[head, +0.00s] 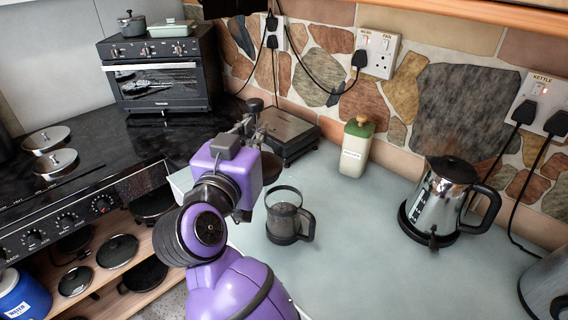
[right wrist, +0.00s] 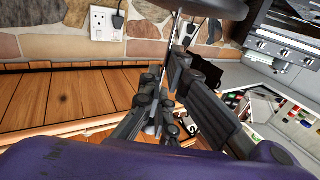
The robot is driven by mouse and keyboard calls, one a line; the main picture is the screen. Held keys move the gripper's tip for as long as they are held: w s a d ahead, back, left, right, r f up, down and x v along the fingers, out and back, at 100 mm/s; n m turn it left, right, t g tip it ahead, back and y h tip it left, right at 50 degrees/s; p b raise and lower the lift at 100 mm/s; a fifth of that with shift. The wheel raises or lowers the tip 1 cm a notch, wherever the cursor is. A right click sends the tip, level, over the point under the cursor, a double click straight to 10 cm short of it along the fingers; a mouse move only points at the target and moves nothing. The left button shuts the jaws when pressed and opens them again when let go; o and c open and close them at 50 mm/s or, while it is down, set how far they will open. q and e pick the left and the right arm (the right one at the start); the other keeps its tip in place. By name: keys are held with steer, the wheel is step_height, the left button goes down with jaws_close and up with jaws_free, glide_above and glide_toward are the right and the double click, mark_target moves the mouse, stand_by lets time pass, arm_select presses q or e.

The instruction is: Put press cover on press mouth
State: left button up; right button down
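The press (head: 284,219), a clear cup with a dark band, base and handle, stands upright on the pale counter with its round mouth open upward. My right gripper (head: 249,126) is above and to the left of it in the head view, apart from it. In the right wrist view my right gripper's dark fingers (right wrist: 166,88) are closed around a thin metal rod. A dark round disc at the top edge (right wrist: 208,6) appears to be part of the press cover. My left gripper is out of view.
A flat silver-black appliance (head: 288,131) sits behind the press. A cream jar with a green lid (head: 355,148) and a steel kettle (head: 441,199) stand to the right. The stove (head: 78,205) is at left. The counter in front of the kettle is clear.

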mark_target(273, 155)
steer(key=w+d+f, duration=0.2)
steer(key=f, duration=0.1)
steer(key=shift+w+d, duration=0.25)
steer(key=shift+d, duration=0.1)
arm_select(q)
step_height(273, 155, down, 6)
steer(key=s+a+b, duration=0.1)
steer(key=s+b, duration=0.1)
steer(key=b, duration=0.4)
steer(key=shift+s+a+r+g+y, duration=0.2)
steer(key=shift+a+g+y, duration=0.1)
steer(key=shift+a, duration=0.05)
arm_select(e)
step_height(273, 155, down, 7)
steer(key=w+d, duration=0.2)
steer(key=shift+r, duration=0.15)
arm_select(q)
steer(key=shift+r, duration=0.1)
arm_select(e)
steer(key=shift+d, duration=0.1)
steer(key=c, duration=2)
jaws_free()
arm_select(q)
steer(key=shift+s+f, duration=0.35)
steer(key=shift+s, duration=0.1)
